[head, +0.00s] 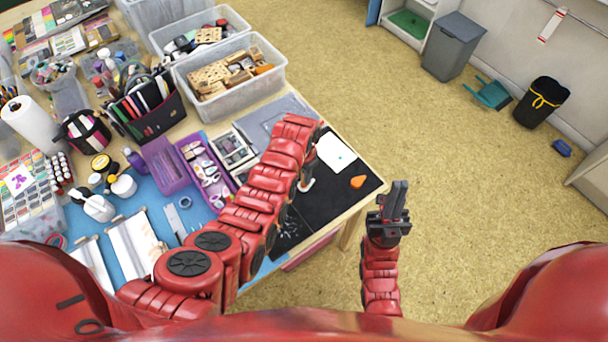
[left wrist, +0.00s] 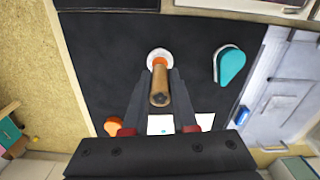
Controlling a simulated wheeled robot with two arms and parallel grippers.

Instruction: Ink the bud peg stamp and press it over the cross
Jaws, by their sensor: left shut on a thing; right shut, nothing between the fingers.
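My left gripper (left wrist: 161,82) is shut on a wooden peg stamp (left wrist: 159,92). The stamp's far end is at a white round pad with orange in it (left wrist: 158,52); I cannot tell whether they touch. A white card (left wrist: 196,121) lies on the black mat, partly behind the fingers, with a small blue mark; the card also shows in the head view (head: 335,152). An orange drop-shaped piece (head: 357,182) lies beside it. A teal drop-shaped piece with a pale edge (left wrist: 231,66) lies right of the pad in the left wrist view. My right gripper (head: 398,186) is shut and empty, off the table.
The black mat (head: 352,203) covers the table corner. Open floor (head: 400,120) lies to the right.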

